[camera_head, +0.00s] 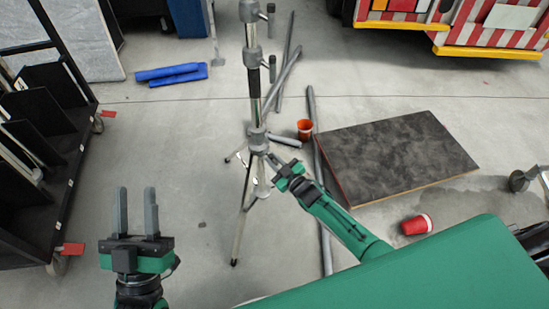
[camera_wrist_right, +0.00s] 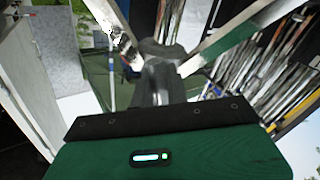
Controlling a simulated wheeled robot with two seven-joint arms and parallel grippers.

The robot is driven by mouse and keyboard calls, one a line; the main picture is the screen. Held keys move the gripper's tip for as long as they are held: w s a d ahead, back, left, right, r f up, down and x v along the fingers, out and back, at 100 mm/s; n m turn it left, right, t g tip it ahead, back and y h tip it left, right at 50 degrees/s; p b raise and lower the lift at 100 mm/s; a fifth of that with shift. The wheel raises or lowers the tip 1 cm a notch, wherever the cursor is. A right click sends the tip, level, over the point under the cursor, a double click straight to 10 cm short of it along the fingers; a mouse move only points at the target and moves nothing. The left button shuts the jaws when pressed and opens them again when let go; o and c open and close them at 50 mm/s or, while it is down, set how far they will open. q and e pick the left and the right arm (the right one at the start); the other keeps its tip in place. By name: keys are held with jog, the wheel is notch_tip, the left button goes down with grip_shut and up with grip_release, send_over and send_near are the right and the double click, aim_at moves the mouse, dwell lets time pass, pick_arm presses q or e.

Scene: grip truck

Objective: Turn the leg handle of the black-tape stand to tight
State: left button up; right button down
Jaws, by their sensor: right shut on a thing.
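The black-tape stand (camera_head: 254,105) is a silver tripod with a black band on its pole and a grey collar above its spread legs. It stands upright left of centre in the head view. My right gripper (camera_head: 272,162) reaches in from the right at the stand, just below the collar. It is shut on the leg handle, which its fingers mostly hide; the handle's turn angle cannot be read. In the right wrist view, a blurred dark grey part (camera_wrist_right: 162,65) lies between the fingers. My left gripper (camera_head: 137,195) is open and empty, left of the stand.
Grey pipes (camera_head: 318,150) lie on the floor behind and right of the stand. A black shelf cart (camera_head: 45,150) stands at left. Blue rolls (camera_head: 172,75) lie behind. Floor between cart and stand is mostly clear.

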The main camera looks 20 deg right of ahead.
aim_at(275, 163)
pick_arm(q)
jog(key=shift+w+d+f+g+p, duration=0.1)
jog(key=shift+d+f+g, duration=0.1)
jog(key=shift+f+g, duration=0.3)
jog(key=shift+w+d+f+g+p, duration=0.15)
jog(key=shift+f+g, duration=0.15)
jog(key=shift+f, duration=0.35)
jog(key=shift+w+d+f+g+p, duration=0.1)
jog(key=shift+d+f+g, duration=0.1)
jog(key=shift+f+g, duration=0.3)
pick_arm(e)
jog(key=shift+a+m, duration=0.1)
jog(key=shift+m, duration=1.1)
jog(key=c, duration=1.4)
grip_release()
pick_arm(q)
jog(key=shift+f, duration=0.1)
pick_arm(e)
jog(key=shift+s, duration=0.1)
